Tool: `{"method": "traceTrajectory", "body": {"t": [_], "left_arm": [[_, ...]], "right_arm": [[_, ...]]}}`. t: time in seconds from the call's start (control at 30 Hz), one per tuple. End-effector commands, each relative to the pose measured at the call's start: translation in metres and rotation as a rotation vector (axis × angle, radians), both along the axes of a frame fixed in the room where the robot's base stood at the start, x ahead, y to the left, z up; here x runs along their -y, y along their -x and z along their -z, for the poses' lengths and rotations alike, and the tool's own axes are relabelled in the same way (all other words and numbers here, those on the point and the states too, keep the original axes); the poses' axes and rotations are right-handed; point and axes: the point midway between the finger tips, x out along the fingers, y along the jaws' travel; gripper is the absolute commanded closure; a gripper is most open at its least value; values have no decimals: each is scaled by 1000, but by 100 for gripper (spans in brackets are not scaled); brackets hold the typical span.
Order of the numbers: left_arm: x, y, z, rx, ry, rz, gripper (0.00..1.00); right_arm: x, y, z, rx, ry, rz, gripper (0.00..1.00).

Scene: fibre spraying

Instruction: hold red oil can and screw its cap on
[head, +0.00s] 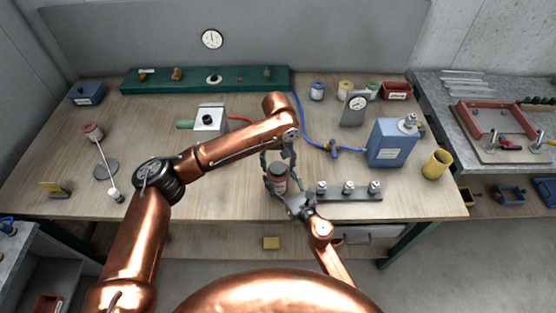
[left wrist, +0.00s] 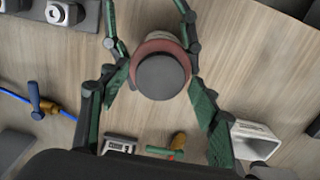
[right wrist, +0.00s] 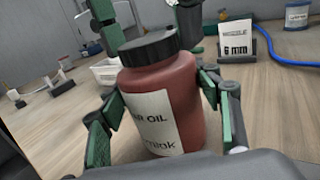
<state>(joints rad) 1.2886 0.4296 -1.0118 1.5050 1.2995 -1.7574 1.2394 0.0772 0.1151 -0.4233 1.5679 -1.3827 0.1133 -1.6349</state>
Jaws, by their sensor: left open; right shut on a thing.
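The red oil can (head: 278,185) stands on the wooden bench near its front edge. In the right wrist view it is a red bottle (right wrist: 185,85) with a white label. A black cap (right wrist: 149,47) sits on its top; whether it is screwed tight I cannot tell. My right gripper (right wrist: 160,105) is shut on the can's body from the front. My left gripper (head: 278,160) is above the can, pointing down. In the left wrist view its open fingers are spread on either side of the round dark cap (left wrist: 163,77), apart from it.
A rack with several metal fittings (head: 348,193) stands close to the right of the can. A blue container (head: 392,145) and a yellow cup (head: 436,164) are farther right.

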Motion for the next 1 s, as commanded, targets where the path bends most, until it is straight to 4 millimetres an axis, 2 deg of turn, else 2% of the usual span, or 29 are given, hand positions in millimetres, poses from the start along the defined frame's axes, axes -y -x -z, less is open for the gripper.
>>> {"method": "traceTrajectory", "body": {"t": [0.3, 0.9, 1.0], "left_arm": [[0, 0, 2, 0, 0, 0, 45], [0, 0, 1, 0, 1, 0, 86], [0, 0, 1, 0, 1, 9, 87]], "right_arm": [[0, 0, 0, 0, 0, 0, 100], [0, 0, 0, 0, 0, -1, 100], [0, 0, 0, 0, 0, -1, 100]]}}
